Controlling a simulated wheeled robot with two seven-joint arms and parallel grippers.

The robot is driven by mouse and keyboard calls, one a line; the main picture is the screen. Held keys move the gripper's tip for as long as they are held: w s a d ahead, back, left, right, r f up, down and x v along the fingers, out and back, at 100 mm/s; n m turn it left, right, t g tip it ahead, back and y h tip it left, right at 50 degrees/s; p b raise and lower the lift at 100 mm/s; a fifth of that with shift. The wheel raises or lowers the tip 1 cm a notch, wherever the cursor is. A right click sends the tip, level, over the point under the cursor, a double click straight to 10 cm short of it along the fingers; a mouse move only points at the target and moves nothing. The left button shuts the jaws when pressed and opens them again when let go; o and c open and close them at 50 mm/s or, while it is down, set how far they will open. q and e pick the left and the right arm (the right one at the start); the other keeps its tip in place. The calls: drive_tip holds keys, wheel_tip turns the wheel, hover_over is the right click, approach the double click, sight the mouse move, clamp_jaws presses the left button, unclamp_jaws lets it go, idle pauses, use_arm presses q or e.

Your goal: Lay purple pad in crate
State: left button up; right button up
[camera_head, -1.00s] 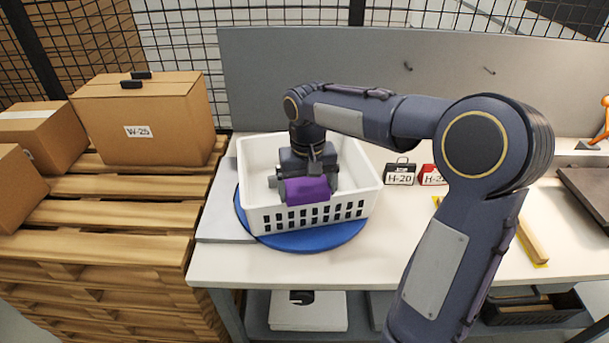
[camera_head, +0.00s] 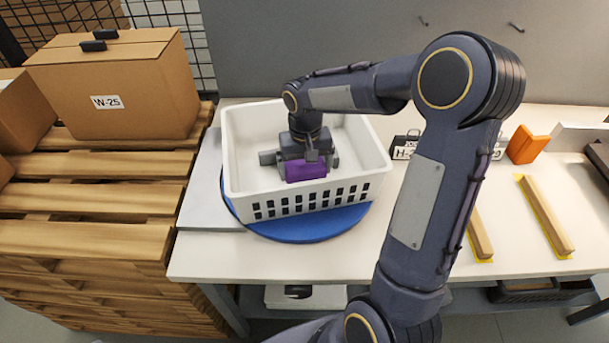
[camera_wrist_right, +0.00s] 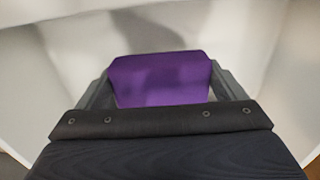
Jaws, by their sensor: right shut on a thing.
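The purple pad (camera_head: 306,171) is inside the white crate (camera_head: 318,199), near its front wall. My right gripper (camera_head: 303,165) reaches down into the crate and is shut on the pad. In the right wrist view the purple pad (camera_wrist_right: 160,80) sits between the two fingers of the gripper (camera_wrist_right: 160,88), with pale crate walls around it. Whether the pad touches the crate floor is not clear. My left gripper is not in view.
The crate stands on a blue round disc (camera_head: 300,230) on the white table (camera_head: 240,262). A cardboard box (camera_head: 115,90) stands on wooden pallets (camera_head: 90,205) at left. A grey panel (camera_head: 270,60) rises behind.

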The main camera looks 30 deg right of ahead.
sight(305, 179)
drive_tip(key=shift+f, duration=2.25)
drive_tip(key=shift+f, duration=0.25)
drive_tip(key=o, duration=0.7)
drive_tip(key=shift+r, duration=0.1)
drive_tip(key=shift+r, duration=0.1)
